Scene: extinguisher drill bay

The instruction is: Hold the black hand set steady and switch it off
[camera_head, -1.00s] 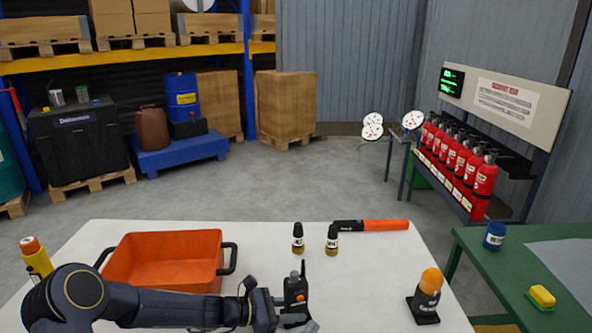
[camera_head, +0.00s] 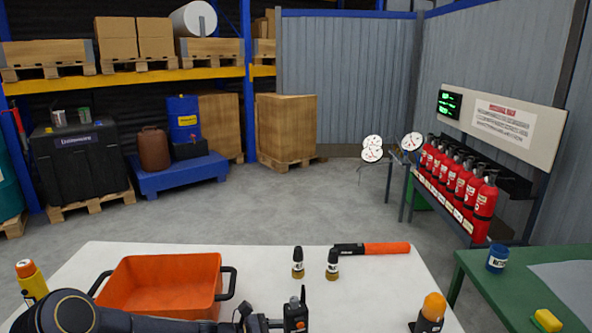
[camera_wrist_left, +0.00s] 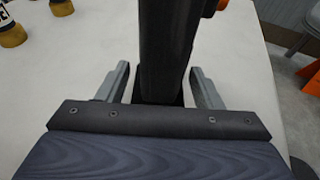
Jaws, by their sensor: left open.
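The black hand set (camera_head: 295,314) stands upright near the table's front edge in the head view, its lower part cut off by the picture's bottom. The jaws are open, with one finger on each side and gaps visible to the body. In the head view my left arm reaches in from the left to the hand set. My right gripper is in neither view.
On the white table (camera_head: 375,290) are an orange tray (camera_head: 165,283) at left, two black-and-brass nozzles (camera_head: 298,263) (camera_head: 332,265), an orange-and-black baton (camera_head: 372,248) and an amber beacon (camera_head: 432,308). A yellow torch-like object (camera_head: 31,281) is at far left. A green table (camera_head: 520,268) stands right.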

